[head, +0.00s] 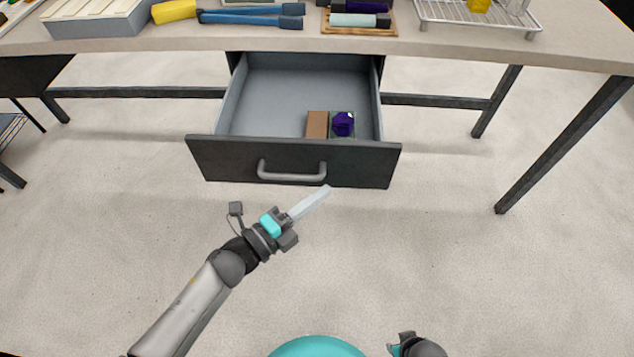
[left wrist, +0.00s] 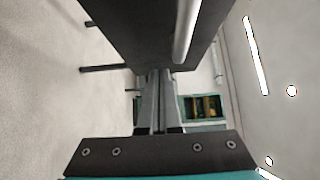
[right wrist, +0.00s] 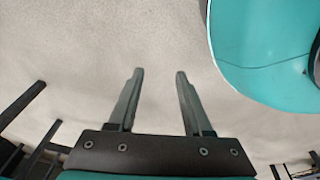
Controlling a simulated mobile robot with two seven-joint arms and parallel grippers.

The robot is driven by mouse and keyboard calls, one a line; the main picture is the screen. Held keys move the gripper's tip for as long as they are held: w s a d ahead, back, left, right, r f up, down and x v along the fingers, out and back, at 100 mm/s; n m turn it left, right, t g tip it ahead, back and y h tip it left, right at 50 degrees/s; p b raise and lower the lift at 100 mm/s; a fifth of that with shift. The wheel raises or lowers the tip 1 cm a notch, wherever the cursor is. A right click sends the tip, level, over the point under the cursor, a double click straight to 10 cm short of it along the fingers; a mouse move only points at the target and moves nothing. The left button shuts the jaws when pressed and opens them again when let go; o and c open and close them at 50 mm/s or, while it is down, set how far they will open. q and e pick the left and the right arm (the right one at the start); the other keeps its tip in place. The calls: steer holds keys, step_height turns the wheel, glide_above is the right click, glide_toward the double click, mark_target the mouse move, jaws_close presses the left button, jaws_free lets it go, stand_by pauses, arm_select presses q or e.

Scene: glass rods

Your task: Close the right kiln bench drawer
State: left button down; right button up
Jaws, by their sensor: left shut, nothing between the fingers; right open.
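The drawer (head: 300,95) under the bench is pulled well out. It has a dark front (head: 230,160) with a grey bar handle (head: 292,172). A brown box (head: 317,124) and a dark purple object (head: 343,123) lie inside it. My left gripper (head: 327,189) is shut and empty, with its tips just in front of and below the drawer front, right of the handle. In the left wrist view the front (left wrist: 140,28) and handle (left wrist: 186,35) loom close; contact cannot be told. My right gripper (right wrist: 158,72) is open and empty over the floor, away from the drawer.
The bench top (head: 440,47) bears a grey box (head: 95,22), blue tongs (head: 250,17), a wooden board (head: 358,30) and a wire rack (head: 480,18). Bench legs (head: 495,103) stand at the right. The floor before the drawer is clear.

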mark_target(332, 171)
arm_select(q)
steer(key=shift+w+a+b, duration=0.1)
steer(key=shift+w+b, duration=0.2)
steer(key=shift+w, duration=1.45)
arm_select(e)
steer(key=shift+w+a+r, duration=0.45)
steer(key=shift+w+a, duration=0.05)
steer(key=shift+w, duration=0.15)
